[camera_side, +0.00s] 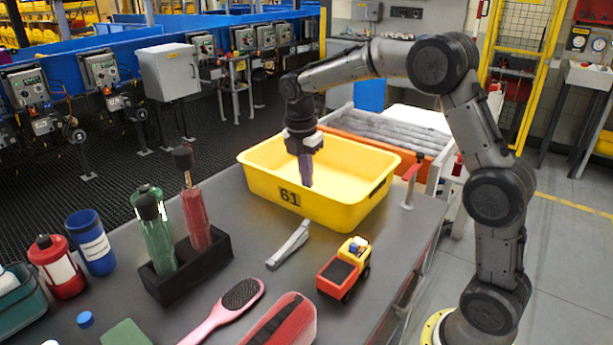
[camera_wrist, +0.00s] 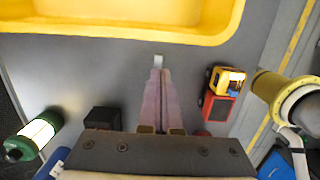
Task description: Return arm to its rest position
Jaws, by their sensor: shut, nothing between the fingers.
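My gripper (camera_side: 306,184) hangs pointing down in the side view, in front of or over the yellow tray (camera_side: 268,192) marked 61. Its fingers are together with nothing seen between them. In the wrist view the closed fingers of my gripper (camera_wrist: 160,72) point toward the near rim of the yellow tray (camera_wrist: 140,37). The part of the tray interior that shows looks empty. My arm is bent, with its upper links raised at the right of the side view.
A toy truck (camera_side: 344,270), a grey tool (camera_side: 288,245), a pink hairbrush (camera_side: 225,315) and a black caddy (camera_side: 190,272) with two bottles stand on the grey table. A red container (camera_side: 58,272) and a blue one (camera_side: 92,243) are at left. An orange-sided conveyor (camera_side: 410,160) lies behind.

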